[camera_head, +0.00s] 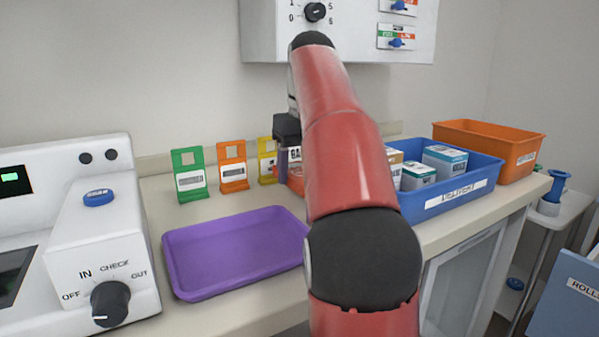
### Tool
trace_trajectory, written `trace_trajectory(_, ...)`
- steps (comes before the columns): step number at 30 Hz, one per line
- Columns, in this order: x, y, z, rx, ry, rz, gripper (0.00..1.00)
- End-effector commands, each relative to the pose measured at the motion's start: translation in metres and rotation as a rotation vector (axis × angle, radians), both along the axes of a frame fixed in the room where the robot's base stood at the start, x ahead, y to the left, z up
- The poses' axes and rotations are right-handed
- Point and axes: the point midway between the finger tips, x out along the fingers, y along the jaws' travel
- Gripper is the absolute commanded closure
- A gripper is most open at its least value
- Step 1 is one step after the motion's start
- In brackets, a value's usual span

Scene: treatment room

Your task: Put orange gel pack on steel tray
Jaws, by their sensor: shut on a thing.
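My gripper (287,135) is at the back of the counter, partly hidden behind my red arm. It is shut on an orange-red thing (280,174), of which only a small part shows beside the arm. I cannot tell from this view whether it is the orange gel pack, or whether it touches the counter. No steel-coloured tray shows. An empty purple tray (182,277) lies on the counter to the left of my arm, in front of the gripper.
Green (189,191), orange (232,180) and yellow (266,166) label stands line the back. A blue bin (480,187) with boxes and an orange bin (508,151) stand at right. A white device (95,240) is at left, a wall panel (262,35) above.

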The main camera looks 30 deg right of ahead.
Motion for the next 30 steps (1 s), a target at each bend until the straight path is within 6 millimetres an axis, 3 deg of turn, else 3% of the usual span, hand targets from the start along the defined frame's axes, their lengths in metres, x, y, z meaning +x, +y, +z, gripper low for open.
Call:
trace_trajectory(5, 0.007, 0.0, -0.005, 0.0, -0.001, 0.0, 0.63)
trace_trajectory(12, 0.006, 0.0, -0.036, 0.0, -0.001, -0.001, 0.63)
trace_trajectory(24, 0.006, 0.0, -0.039, -0.001, -0.001, 0.0, 0.63)
trace_trajectory(25, 0.006, 0.0, -0.039, -0.001, -0.001, 0.0, 0.34)
trace_trajectory(30, 0.006, 0.0, -0.038, 0.0, -0.001, 0.0, 0.15)
